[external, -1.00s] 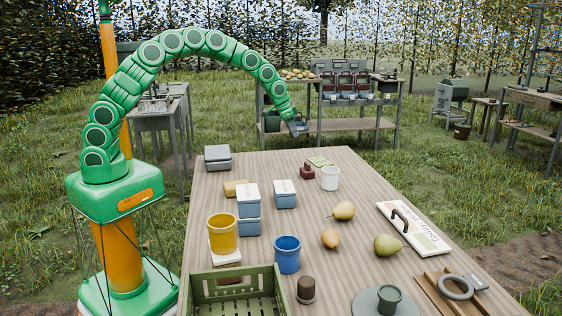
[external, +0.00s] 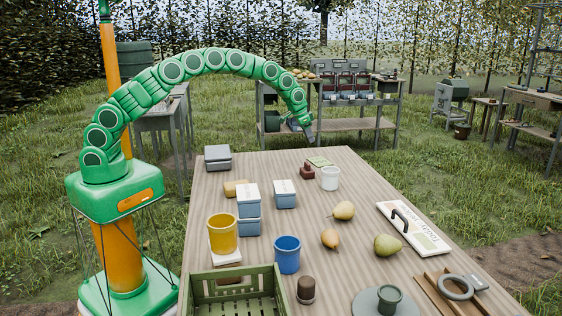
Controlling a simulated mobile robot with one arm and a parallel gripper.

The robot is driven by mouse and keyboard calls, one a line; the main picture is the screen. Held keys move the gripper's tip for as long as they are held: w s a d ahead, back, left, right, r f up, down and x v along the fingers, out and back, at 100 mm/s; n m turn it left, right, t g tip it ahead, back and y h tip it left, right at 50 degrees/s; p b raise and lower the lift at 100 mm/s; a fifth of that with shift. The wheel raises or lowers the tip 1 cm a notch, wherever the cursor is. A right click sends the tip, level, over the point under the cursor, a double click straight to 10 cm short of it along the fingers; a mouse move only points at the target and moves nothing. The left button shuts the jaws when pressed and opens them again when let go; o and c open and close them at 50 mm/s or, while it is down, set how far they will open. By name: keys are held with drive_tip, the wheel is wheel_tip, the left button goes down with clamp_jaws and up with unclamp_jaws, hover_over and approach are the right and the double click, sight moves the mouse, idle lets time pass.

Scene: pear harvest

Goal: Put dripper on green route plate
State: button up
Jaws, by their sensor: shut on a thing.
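My gripper (external: 311,136) is at the far end of the table, just above and behind its back edge, pointing down. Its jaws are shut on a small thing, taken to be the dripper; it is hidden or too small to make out. A small flat green plate (external: 320,161), which fits the green route plate, lies on the table near the back edge. My gripper is above and slightly left of it, apart from it.
A dark red stamp-like block (external: 307,171) and a white cup (external: 330,179) stand just in front of the green plate. A grey box (external: 218,158) is at the back left. Several pears, cups and a green crate (external: 240,303) stand nearer.

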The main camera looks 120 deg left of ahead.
drive_tip(key=shift+w+a+f, duration=0.2)
drive_tip(key=shift+w+a, duration=0.05)
drive_tip(key=shift+a, duration=0.15)
drive_tip(key=shift+w+a+f, duration=0.45)
drive_tip(key=shift+a+f, duration=0.15)
drive_tip(key=shift+f, duration=0.25)
drive_tip(key=shift+w+a+f, duration=0.4)
drive_tip(key=shift+a+f, duration=0.15)
drive_tip(key=shift+f, duration=0.35)
drive_tip(key=shift+w+a+f, duration=0.45)
drive_tip(key=shift+a+f, duration=0.15)
drive_tip(key=shift+f, duration=0.25)
drive_tip(key=shift+a+f, duration=0.1)
drive_tip(key=shift+f, duration=0.05)
drive_tip(key=shift+w+a+f, duration=0.1)
drive_tip(key=shift+w+f, duration=0.05)
drive_tip(key=shift+f, duration=1.65)
drive_tip(key=o, duration=1)
drive_tip(key=shift+f, duration=0.1)
